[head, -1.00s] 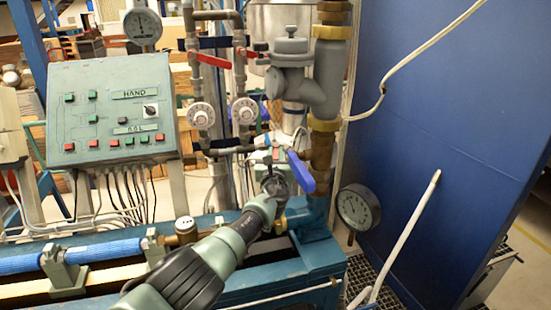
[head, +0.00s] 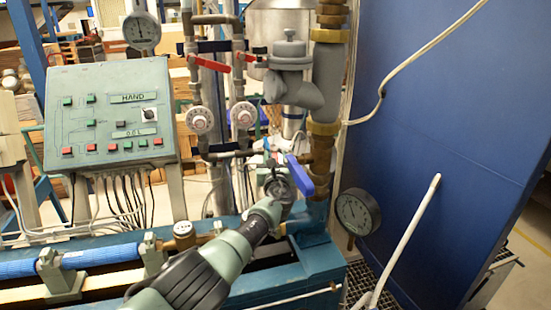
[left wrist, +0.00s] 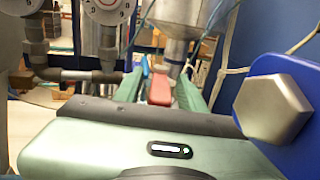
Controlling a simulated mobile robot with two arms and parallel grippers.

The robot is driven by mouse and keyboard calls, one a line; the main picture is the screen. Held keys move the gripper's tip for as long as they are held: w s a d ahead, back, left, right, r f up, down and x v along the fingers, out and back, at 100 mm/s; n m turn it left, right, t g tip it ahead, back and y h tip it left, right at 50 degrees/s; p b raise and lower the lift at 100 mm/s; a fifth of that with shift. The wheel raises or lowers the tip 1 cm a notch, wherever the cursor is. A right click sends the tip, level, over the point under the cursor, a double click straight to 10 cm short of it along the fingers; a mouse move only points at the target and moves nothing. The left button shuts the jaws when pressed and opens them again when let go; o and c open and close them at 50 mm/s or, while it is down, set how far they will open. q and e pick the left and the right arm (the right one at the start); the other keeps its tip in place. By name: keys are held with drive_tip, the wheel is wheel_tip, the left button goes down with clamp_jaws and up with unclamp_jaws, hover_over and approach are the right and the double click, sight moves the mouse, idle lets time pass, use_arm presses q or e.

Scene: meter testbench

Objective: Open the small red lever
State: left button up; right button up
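The small red lever (left wrist: 160,90) shows in the left wrist view between the two green fingers of my left gripper (left wrist: 160,82). The fingers stand apart, with visible space on both sides of the lever. I cannot tell how deep the lever sits between them. In the head view my left gripper (head: 277,162) is at the lower pipework, just left of a blue lever (head: 300,176). There the small red lever is mostly hidden by the gripper and too small to make out clearly. My right gripper is not in view.
Two larger red levers (head: 211,61) (head: 249,56) sit higher on the pipes, above white dials (head: 243,115). The blue lever's hex bolt (left wrist: 273,107) is close on the right in the wrist view. A round gauge (head: 357,212) and a blue wall (head: 450,130) stand to the right.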

use_arm(q)
drive_tip(key=shift+s+p, duration=0.1)
drive_tip(key=shift+p, duration=0.25)
drive_tip(key=s+p, duration=0.2)
drive_tip(key=p, duration=0.1)
drive_tip(key=shift+r+p, duration=0.25)
drive_tip(key=shift+p, duration=0.05)
drive_tip(key=shift+s+d+f+p, duration=0.15)
drive_tip(key=shift+s+p, duration=0.45)
drive_tip(key=shift+s, duration=0.8)
drive_tip(key=shift+s+d+f+p, duration=0.15)
drive_tip(key=shift+s+p, duration=0.4)
drive_tip(key=shift+s, duration=0.85)
